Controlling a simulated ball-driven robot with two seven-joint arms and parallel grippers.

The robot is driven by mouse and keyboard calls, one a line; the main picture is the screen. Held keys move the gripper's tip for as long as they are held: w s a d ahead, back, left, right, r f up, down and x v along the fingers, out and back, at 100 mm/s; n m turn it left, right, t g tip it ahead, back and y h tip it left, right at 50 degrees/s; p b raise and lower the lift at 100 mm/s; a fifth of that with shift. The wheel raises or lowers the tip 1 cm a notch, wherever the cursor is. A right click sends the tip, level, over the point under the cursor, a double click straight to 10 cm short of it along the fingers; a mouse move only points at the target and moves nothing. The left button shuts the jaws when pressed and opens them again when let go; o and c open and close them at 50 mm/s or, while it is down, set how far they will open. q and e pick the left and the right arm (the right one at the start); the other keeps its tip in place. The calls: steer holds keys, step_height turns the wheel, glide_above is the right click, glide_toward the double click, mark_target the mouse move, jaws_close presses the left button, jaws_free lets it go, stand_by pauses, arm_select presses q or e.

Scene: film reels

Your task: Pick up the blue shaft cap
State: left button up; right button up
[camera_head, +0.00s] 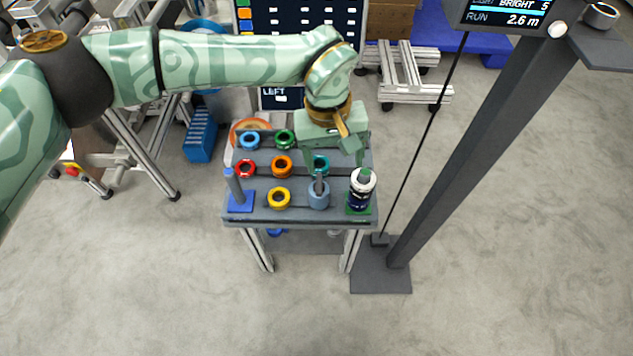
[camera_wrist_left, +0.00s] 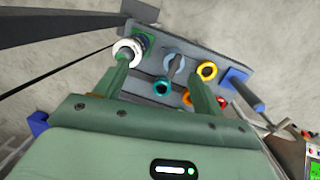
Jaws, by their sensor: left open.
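Several ring-shaped caps sit on a dark grey stepped rack. A bright blue cap (camera_head: 250,140) is at the back left, beside a green one (camera_head: 284,137). A paler grey-blue ring (camera_head: 319,197) is at the front, with a grey peg at it; it also shows in the left wrist view (camera_wrist_left: 173,61). I cannot tell for certain which is the shaft cap. My left gripper (camera_head: 336,162) is open and empty above the rack's right part, over the teal ring (camera_head: 321,160). In the left wrist view my gripper (camera_wrist_left: 160,73) has its fingers apart. My right gripper is not in view.
A blue post on a blue base (camera_head: 240,205) stands at the rack's front left. A white and dark-blue stack (camera_head: 360,193) stands on a green base at the front right, near one finger. A dark column (camera_head: 480,140) rises to the right. The floor in front is clear.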

arm_select(q)
steer(key=w+a+m+t+y, duration=0.1)
steer(key=w+a, duration=0.1)
steer(key=a, duration=0.1)
steer(key=b, duration=0.3)
glide_above(320, 183)
step_height(320, 183, down, 7)
steer(key=shift+r, duration=0.2)
step_height(320, 183, down, 2)
steer(key=shift+f+b, duration=0.15)
steer(key=shift+b, duration=0.35)
steer(key=shift+f, duration=0.75)
step_height(320, 183, down, 5)
steer(key=b, duration=0.3)
steer(key=shift+a+f+b, duration=0.1)
steer(key=shift+b, duration=0.2)
steer(key=c, duration=1.2)
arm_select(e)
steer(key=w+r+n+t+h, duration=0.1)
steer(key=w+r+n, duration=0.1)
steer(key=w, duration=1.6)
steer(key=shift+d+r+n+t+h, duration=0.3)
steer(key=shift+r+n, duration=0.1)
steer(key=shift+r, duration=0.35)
